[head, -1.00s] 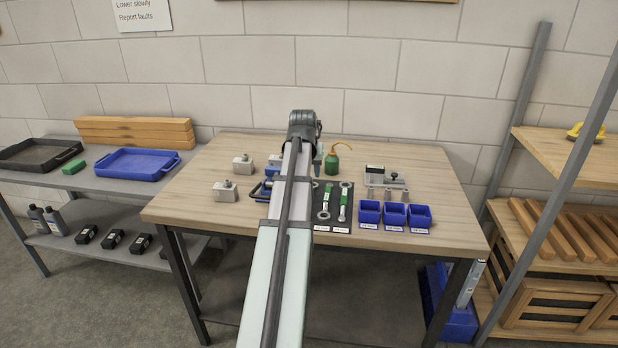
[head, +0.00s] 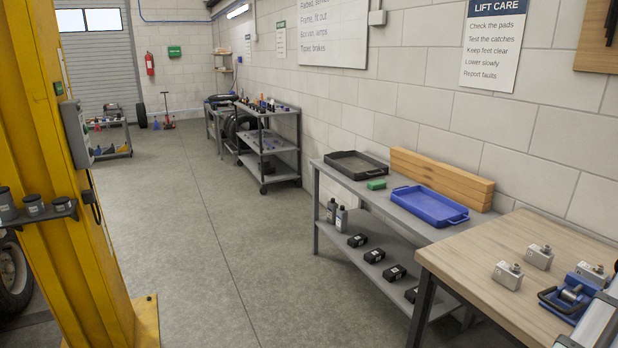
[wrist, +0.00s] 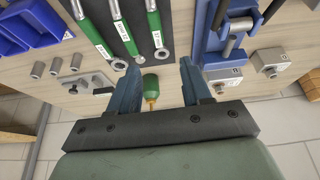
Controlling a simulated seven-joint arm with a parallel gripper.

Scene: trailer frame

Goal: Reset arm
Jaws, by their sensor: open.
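My gripper (wrist: 162,92) shows in the wrist view with its two dark blue fingers apart and nothing between them, above the wooden workbench. A green oil can (wrist: 151,84) with a brass-coloured spout shows on the bench beyond, in the gap between the fingers. Green-handled wrenches (wrist: 106,52) lie on a black mat (wrist: 168,12) further on. In the head view only a piece of my arm shows at the lower right edge; my gripper is out of that view.
The workbench (head: 470,262) carries metal blocks (head: 508,275) and a blue vise (head: 572,298). Blue bins (wrist: 28,22) and grey sockets (wrist: 56,66) are at the wrist view's left. A grey shelf holds a blue tray (head: 430,207). A yellow post (head: 70,180) stands left of open floor.

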